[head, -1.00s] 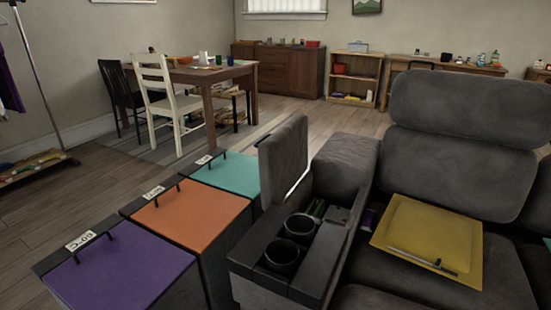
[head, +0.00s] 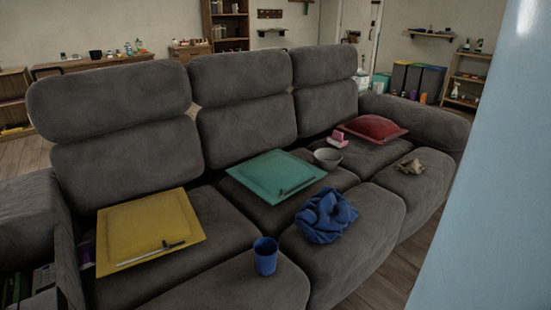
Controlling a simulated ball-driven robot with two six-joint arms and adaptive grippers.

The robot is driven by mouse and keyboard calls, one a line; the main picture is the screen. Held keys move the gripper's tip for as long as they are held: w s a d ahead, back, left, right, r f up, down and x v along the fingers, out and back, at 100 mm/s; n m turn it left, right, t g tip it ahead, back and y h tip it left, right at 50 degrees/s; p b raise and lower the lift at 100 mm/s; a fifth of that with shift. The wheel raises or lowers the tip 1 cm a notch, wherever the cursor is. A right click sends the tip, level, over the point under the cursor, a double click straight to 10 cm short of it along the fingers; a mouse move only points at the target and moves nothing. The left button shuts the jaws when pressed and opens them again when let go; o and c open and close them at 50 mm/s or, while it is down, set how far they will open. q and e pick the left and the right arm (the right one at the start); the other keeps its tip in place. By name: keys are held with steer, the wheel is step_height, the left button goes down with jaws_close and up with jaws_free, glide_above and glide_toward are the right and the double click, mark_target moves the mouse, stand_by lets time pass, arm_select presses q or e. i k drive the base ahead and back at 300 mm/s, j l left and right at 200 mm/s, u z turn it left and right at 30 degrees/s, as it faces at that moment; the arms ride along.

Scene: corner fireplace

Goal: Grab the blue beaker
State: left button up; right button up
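A blue cup-shaped vessel (head: 265,256), which looks like the blue beaker, stands upright on the front of the grey sofa (head: 220,292) in the head view. It is near the lower middle of the picture, with its open top up. Neither of my grippers shows in this view, so nothing is seen touching the beaker.
A yellow cushion (head: 135,224) with a thin rod, a teal cushion (head: 270,176), a crumpled blue cloth (head: 325,215), a grey bowl (head: 327,158) and a red cushion (head: 373,128) lie on the sofa. A pale blue surface (head: 490,190) blocks the right side.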

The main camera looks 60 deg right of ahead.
mark_target(266, 249)
steer(key=z, duration=1.7)
